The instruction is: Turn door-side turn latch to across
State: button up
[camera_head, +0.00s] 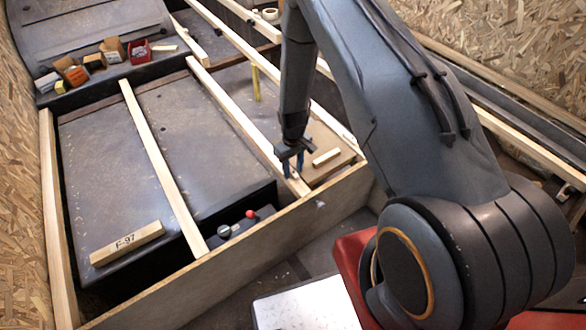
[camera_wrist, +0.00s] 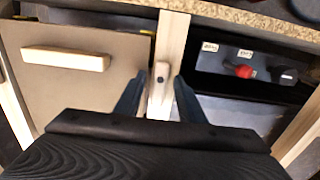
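A small pale wooden turn latch (camera_wrist: 161,76) with a dark screw sits on a pale wooden batten (camera_wrist: 173,32) in the wrist view. It appears to lie along the batten. My gripper (camera_wrist: 159,92) is open, with one blue-grey finger on each side of the latch. Gaps show beside it, and I cannot tell whether either finger touches. In the head view my gripper (camera_head: 293,168) points down over the batten near the plywood front wall; the latch is mostly hidden there. A brown panel (camera_wrist: 110,85) with a wooden grip bar (camera_wrist: 65,58) lies left of the batten in the wrist view.
A dark recess beside the batten holds a red knob (camera_wrist: 243,71) and a dark knob (camera_wrist: 287,76). The plywood wall (camera_head: 240,235) rises alongside. A block marked F-97 (camera_head: 127,243) and a yellow upright piece (camera_head: 255,83) stand on the grey lids. Small boxes (camera_head: 76,75) sit far left.

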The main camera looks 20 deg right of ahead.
jog(key=shift+c, duration=0.4)
grip_shut()
jog(key=shift+m, duration=0.3)
jog(key=m, duration=0.3)
jog(key=shift+m+b, duration=0.3)
jog(key=shift+b, duration=0.05)
jog(key=m, duration=0.4)
jog(key=shift+d+m, duration=0.1)
jog(key=shift+m, duration=0.2)
jog(key=m+b, duration=0.1)
jog(key=m, duration=0.3)
jog(key=shift+m, duration=0.3)
jog(key=shift+s+m, duration=0.15)
jog(key=shift+m, duration=2.05)
